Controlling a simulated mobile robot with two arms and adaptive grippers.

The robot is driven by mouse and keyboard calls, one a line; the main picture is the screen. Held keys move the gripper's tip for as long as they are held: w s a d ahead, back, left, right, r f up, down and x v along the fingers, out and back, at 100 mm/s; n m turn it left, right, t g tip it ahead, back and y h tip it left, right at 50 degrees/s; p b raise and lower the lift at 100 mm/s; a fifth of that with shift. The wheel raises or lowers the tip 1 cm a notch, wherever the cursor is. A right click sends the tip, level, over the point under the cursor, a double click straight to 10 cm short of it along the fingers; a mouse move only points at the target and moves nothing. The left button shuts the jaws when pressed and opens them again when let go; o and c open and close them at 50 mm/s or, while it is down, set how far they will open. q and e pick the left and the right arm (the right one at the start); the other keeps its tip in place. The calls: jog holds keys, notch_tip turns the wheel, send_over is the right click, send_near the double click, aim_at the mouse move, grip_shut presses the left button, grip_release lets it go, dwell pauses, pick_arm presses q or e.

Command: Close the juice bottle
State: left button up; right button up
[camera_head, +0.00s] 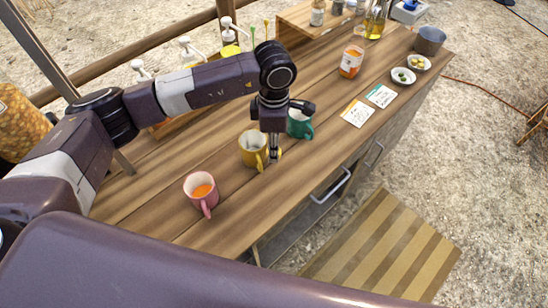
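A clear bottle with an orange label or orange contents (351,62) stands upright on the far right part of the wooden counter; it looks like the juice bottle. Whether a cap is on it is too small to tell. My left gripper (274,153) points down over the counter, right beside the yellow mug (253,148), well apart from the bottle. Its fingers look close together, but whether they touch the mug or hold something cannot be told. My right gripper is not in view.
A pink mug (202,192) with orange liquid is at the near left. A green mug (300,124) stands partly behind my wrist. Two cards (357,113), small bowls (403,76), a grey pot (430,40) and an oil bottle (375,22) are farther right. Pump bottles line the back.

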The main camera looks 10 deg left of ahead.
pick_arm(q)
notch_tip(320, 180, up, 14)
jog(key=b, duration=0.3)
jog(key=shift+f, duration=0.25)
